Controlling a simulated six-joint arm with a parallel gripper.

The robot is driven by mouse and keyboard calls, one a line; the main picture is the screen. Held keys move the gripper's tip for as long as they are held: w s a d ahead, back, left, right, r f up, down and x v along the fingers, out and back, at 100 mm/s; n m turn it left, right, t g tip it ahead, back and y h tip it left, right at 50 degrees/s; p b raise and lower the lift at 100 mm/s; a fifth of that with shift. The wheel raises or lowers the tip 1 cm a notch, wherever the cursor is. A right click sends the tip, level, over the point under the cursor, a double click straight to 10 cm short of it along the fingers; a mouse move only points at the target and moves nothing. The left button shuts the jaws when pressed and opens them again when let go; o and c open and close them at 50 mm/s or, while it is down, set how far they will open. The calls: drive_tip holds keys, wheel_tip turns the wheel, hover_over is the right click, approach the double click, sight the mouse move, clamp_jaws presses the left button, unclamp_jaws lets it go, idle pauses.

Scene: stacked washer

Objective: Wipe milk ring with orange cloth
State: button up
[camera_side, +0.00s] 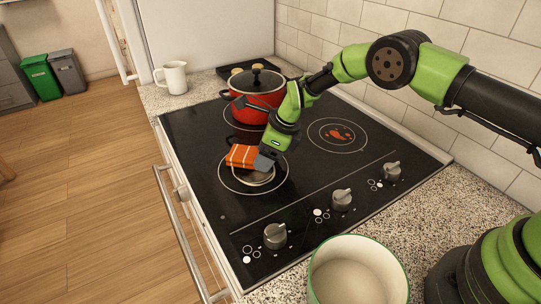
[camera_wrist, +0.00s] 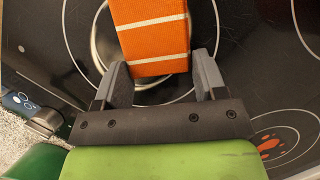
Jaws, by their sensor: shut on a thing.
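The orange cloth (camera_side: 241,155), folded and striped with white, is over the front-left burner of the black cooktop. My gripper (camera_side: 262,163) is shut on the cloth. In the wrist view the cloth (camera_wrist: 150,38) sits between the two fingers of my gripper (camera_wrist: 160,78). A pale milk ring (camera_side: 256,181) shows on that burner, partly hidden by the cloth and my gripper. Its edge also shows beside the cloth in the wrist view (camera_wrist: 96,42). I cannot tell whether the cloth touches the glass.
A red pot (camera_side: 262,103) with a dark lid stands on the burner behind. A red-orange stain (camera_side: 339,132) marks another burner. Knobs (camera_side: 342,199) line the cooktop's near side. A white mug (camera_side: 175,77) stands at the back left, a green-rimmed pot (camera_side: 357,272) at the front.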

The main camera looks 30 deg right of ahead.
sight(269, 173)
drive_tip(key=shift+w, duration=1.2)
drive_tip(key=shift+s, duration=0.1)
drive_tip(key=shift+s+f, duration=0.15)
drive_tip(key=shift+s, duration=5.1)
drive_tip(key=shift+a, duration=0.1)
drive_tip(key=shift+r, duration=0.2)
drive_tip(key=shift+w+f, duration=0.2)
drive_tip(key=shift+w, duration=2)
drive_tip(key=shift+w+r, duration=0.2)
drive_tip(key=shift+w, duration=2.95)
drive_tip(key=shift+f, duration=0.1)
